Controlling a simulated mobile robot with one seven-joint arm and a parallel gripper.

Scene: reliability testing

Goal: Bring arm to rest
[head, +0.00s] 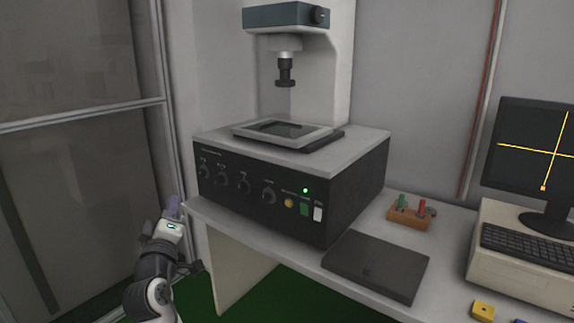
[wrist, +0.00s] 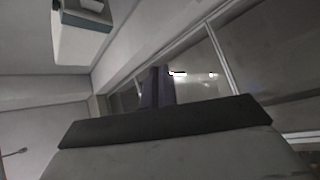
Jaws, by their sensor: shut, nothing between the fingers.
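My arm stands folded at the lower left of the head view, to the left of the bench and apart from it. My gripper (head: 174,207) points upward beside the bench's left corner, with its purplish fingers together. In the wrist view my gripper (wrist: 155,82) shows its two dark fingers side by side, shut with nothing between them. Window panes and the ceiling lie behind the fingers there.
The bench (head: 290,255) carries a microscope-like machine (head: 290,190) with knobs and a lit green light. A dark flat case (head: 376,265), a wooden block with colored pegs (head: 409,217), a keyboard (head: 530,245) and a monitor (head: 530,155) stand to the right. A glass partition (head: 70,180) is at left.

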